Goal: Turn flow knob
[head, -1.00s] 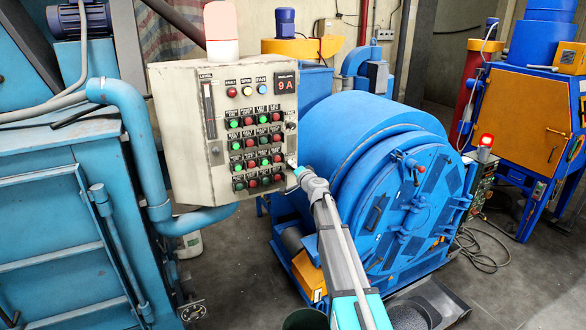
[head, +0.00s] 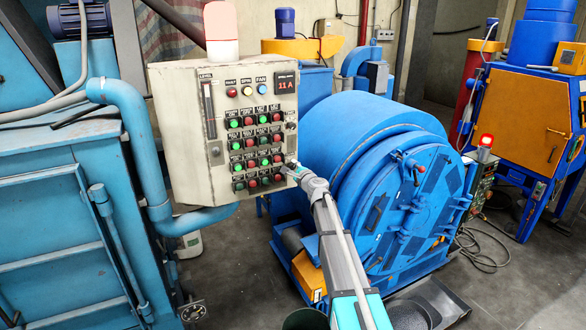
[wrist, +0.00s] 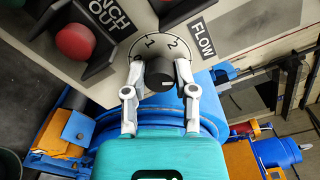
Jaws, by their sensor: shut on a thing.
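The black flow knob (wrist: 159,78) sits on a round dial plate marked 1 and 2, beside a FLOW label (wrist: 203,37) in the wrist view. My gripper (wrist: 160,70) is shut on the knob, one finger on each side. A pale pointer mark shows on the knob's face, toward the right finger. In the head view my gripper (head: 293,169) reaches the lower right corner of the beige control panel (head: 180,180) and hides most of the knob there. The panel's red display (head: 285,84) reads 11 A.
Rows of green and red buttons (head: 258,150) cover the panel. A red button (wrist: 75,41) lies left of the knob in the wrist view. The blue drum machine (head: 350,150) stands right of the panel, close to my arm. A blue pipe (head: 135,130) runs at the panel's left.

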